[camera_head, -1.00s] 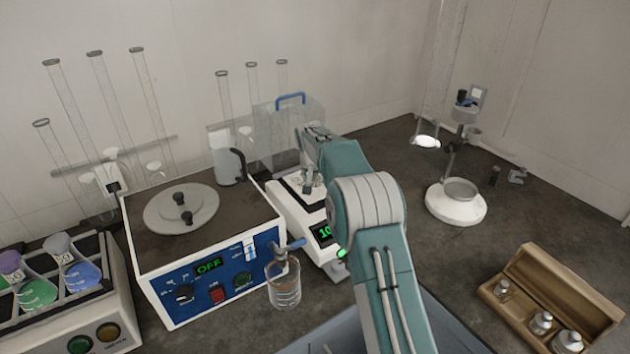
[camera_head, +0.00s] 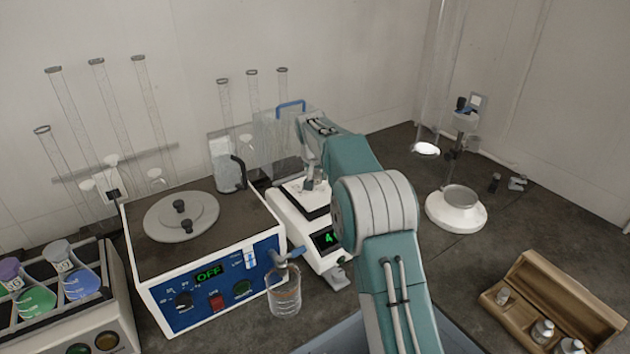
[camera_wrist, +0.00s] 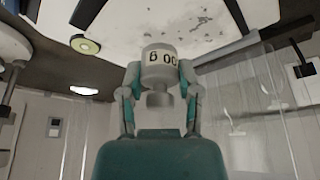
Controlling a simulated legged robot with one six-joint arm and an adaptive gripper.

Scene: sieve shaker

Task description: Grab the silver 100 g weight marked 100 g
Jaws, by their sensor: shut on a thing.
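My gripper (camera_wrist: 160,92) is shut on a silver weight (camera_wrist: 160,66), with a finger on each side of it. Dark marking that looks like "00" shows on the weight's side in the wrist view; the full marking is not readable. In the head view my gripper (camera_head: 310,180) is over the white balance (camera_head: 312,243), near its dark-edged pan, and the held weight is too small to make out clearly. The balance's green display (camera_head: 328,239) shows a figure starting with 4, partly hidden by my arm.
An open wooden box (camera_head: 498,311) with several silver weights stands at the front right. A beaker (camera_head: 284,297) and the blue-panelled machine (camera_head: 215,285) are left of the balance. A clear box with a blue handle (camera_head: 290,106) stands behind it. A white-based stand (camera_head: 455,212) is right.

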